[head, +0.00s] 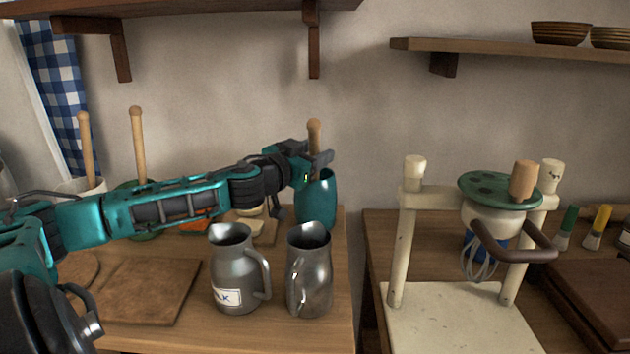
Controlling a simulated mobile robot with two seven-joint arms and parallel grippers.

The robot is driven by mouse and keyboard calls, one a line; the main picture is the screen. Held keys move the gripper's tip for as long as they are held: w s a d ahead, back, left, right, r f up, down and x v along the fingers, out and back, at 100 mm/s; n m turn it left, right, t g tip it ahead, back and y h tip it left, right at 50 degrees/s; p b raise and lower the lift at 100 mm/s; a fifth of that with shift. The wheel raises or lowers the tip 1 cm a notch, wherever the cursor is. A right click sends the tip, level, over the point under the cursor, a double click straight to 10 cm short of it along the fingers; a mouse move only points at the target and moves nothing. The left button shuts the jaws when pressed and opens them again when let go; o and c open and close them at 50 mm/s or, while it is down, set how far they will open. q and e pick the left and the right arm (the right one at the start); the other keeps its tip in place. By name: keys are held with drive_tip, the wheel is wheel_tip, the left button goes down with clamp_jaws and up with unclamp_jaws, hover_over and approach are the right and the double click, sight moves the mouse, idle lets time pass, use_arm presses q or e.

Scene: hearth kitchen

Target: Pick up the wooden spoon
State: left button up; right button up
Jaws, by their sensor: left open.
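A pale wooden handle with a rounded top, apparently the wooden spoon (314,135), stands upright in a teal crock (318,205) at the back of the left counter. Its lower part is hidden by my gripper and the crock. My left gripper (318,160) reaches in from the left, just above the crock's rim. It is open with its fingers at the handle; I cannot tell whether they touch it. Two similar wooden handles stand further left, one in a green pot (148,232) and one in a pale crock (68,187). My right gripper is out of view.
Two metal jugs, one labelled (232,270) and one plain (310,275), stand in front of the teal crock. A wooden board (145,290) lies at left. Right of a gap between counters stands a cream mixer stand (400,240). A shelf (490,47) hangs above.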

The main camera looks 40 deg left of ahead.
use_arm(q)
drive_tip(key=shift+w+a+r+p, duration=0.15)
drive_tip(key=shift+w+p, duration=0.25)
drive_tip(key=shift+w, duration=0.75)
drive_tip(key=shift+c, duration=0.5)
clamp_jaws()
